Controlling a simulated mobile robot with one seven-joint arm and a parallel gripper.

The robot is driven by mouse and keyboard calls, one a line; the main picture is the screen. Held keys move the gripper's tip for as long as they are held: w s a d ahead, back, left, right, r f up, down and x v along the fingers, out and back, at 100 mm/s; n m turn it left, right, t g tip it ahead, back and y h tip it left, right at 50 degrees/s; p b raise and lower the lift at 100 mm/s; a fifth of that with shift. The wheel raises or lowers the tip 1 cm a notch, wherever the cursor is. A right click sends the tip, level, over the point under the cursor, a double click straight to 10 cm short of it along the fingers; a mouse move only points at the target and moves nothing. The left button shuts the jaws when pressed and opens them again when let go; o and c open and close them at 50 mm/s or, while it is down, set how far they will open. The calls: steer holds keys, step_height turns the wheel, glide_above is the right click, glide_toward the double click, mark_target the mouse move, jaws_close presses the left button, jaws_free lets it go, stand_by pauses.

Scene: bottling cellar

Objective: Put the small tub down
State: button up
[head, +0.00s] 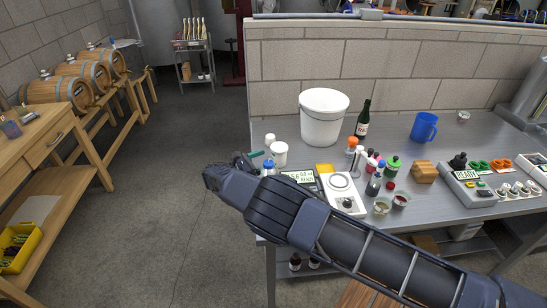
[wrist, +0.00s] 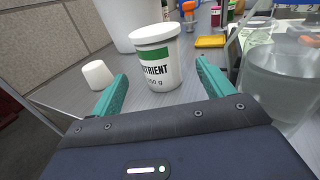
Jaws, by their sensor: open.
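The small tub is white, with a green band and a label reading "NUTRIENT". In the wrist view the tub (wrist: 157,62) stands upright on the steel bench, just beyond and between my fingertips. My gripper (wrist: 162,70) is open, its teal fingers apart with a gap on either side of the tub. In the head view the white tub (head: 280,160) is at the bench's left end, beside my gripper (head: 257,157). My wrist hides part of the gripper there.
A small white cup (wrist: 97,74) stands left of the tub. A large white bucket (head: 322,118) is behind it. A clear vessel (wrist: 278,85) is close to my right finger. A scale (head: 343,192) and several small bottles crowd the bench to the right.

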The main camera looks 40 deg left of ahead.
steer(key=shift+o, duration=0.4)
steer(key=shift+v, duration=1)
steer(key=shift+w, duration=0.1)
glide_toward(283, 151)
steer(key=w+a+r, duration=0.2)
steer(key=a, duration=0.1)
steer(key=f, duration=0.3)
steer(key=d+f, duration=0.1)
steer(key=f, duration=0.1)
steer(key=shift+w+f, duration=0.15)
steer(key=x, duration=1)
steer(key=shift+w+a, duration=0.15)
steer(key=shift+w, duration=0.25)
steer(key=c, duration=1.4)
steer(key=shift+o, duration=0.2)
